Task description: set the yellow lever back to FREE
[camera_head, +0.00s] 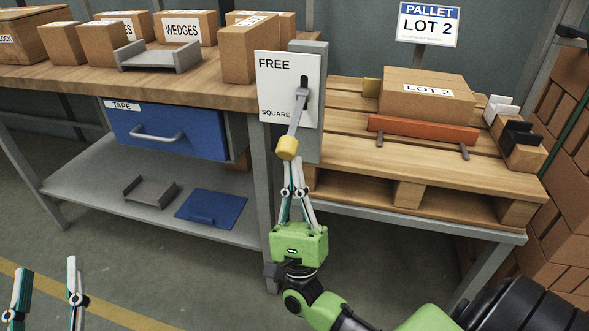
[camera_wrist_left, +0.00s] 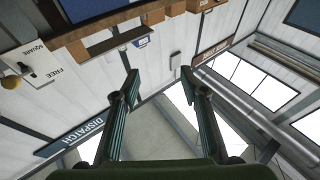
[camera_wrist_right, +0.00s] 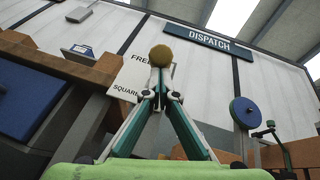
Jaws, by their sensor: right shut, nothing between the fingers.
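The lever (camera_head: 298,112) is a grey arm with a yellow knob (camera_head: 287,147), mounted on a white plate (camera_head: 274,76) marked FREE at the top and SQUARE lower down. The arm hangs down, slanting a little left, with the knob below the SQUARE mark. My right gripper (camera_head: 291,188) is shut and empty, its fingertips just below the knob; touching or slightly apart, I cannot tell. In the right wrist view the knob (camera_wrist_right: 160,56) sits right above the closed fingertips (camera_wrist_right: 158,88). My left gripper (camera_head: 46,266) is open and empty at the lower left, far from the lever.
A blue TAPE drawer (camera_head: 165,130) is left of the plate under the wooden bench (camera_head: 217,94). A pallet (camera_head: 335,99) with a LOT 2 box (camera_head: 427,95) and an orange bar (camera_head: 422,132) stands on the right. Open floor lies in front.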

